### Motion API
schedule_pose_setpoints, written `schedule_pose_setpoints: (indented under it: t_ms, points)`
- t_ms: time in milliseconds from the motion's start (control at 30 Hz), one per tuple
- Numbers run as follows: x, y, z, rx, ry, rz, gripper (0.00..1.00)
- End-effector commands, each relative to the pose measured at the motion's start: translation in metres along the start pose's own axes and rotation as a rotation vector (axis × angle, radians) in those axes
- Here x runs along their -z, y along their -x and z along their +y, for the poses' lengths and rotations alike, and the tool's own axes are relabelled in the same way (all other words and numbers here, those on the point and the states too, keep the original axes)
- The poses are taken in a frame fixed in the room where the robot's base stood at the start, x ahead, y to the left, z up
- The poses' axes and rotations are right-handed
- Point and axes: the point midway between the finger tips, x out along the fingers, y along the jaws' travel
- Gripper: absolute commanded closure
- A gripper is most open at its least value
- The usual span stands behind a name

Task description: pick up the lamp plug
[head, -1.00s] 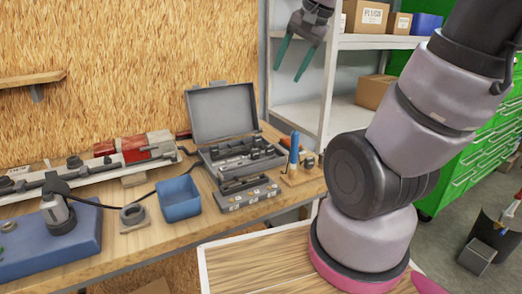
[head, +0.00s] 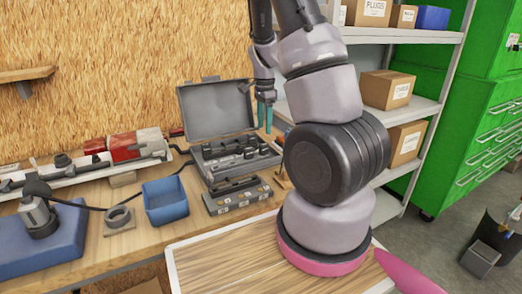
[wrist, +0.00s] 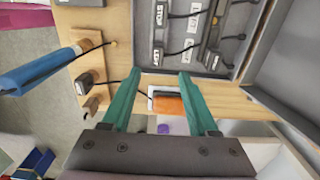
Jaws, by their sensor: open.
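My gripper (head: 265,128) hangs above the bench beside the open grey case (head: 214,112), with its teal fingers apart. In the wrist view, my gripper (wrist: 156,75) is open and empty. An orange-and-black piece (wrist: 170,103) with a thin black cable and white label shows between the fingers, below them. I cannot tell which piece is the lamp plug. In the head view my arm hides part of this area.
A blue-handled tool (wrist: 45,68) sticks up left of the fingers. A grey block with labels (head: 238,195) stands before the case. Shelves (head: 400,38) stand behind my arm.

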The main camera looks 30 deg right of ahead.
Motion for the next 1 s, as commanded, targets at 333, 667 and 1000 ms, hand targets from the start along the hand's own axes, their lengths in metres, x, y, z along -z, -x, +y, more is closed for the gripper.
schedule_pose_setpoints:
  t_ms: [333, 667, 1000]
  points:
    - [-0.001, -0.040, 0.002, -0.001, 0.000, -0.002, 0.40]
    - [-0.004, -0.084, 0.005, -0.001, 0.002, -0.001, 0.40]
    - [-0.004, -0.089, 0.004, 0.002, 0.003, -0.001, 0.55]
